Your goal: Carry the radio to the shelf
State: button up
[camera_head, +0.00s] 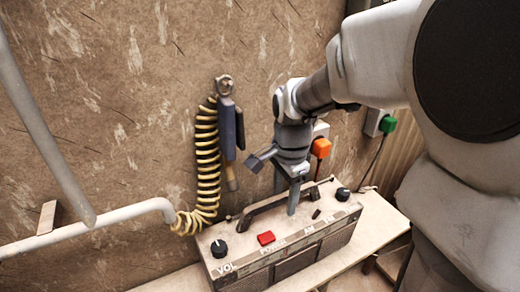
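The radio (284,251) is a long pale box with a dark carry handle (252,211), a red button, black knobs and lettering on its top. It stands upright on a pale wooden ledge (372,232) against the wall. My gripper (285,196) reaches down from above to the handle, near its middle. One finger shows in front of the handle and the other behind it. I cannot tell whether the fingers press on the handle. No separate shelf can be made out.
A yellow coiled hose (207,165) with a dark-handled tool hangs on the stained wall, left of my gripper. A pale pipe (95,228) runs in at the left. Orange (321,147) and green (388,124) plugs sit in wall sockets at the right, close to my arm.

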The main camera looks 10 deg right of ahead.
jog(key=shift+r, duration=0.15)
notch_tip(320, 180, up, 11)
jog(key=s+f+n+t, duration=0.1)
jog(key=s+n+t, duration=0.4)
jog(key=s+n, duration=0.8)
jog(key=shift+s+d+n+p, duration=0.3)
jog(key=shift+d+n+p, duration=0.1)
jog(key=shift+n, duration=0.3)
dwell(0.8)
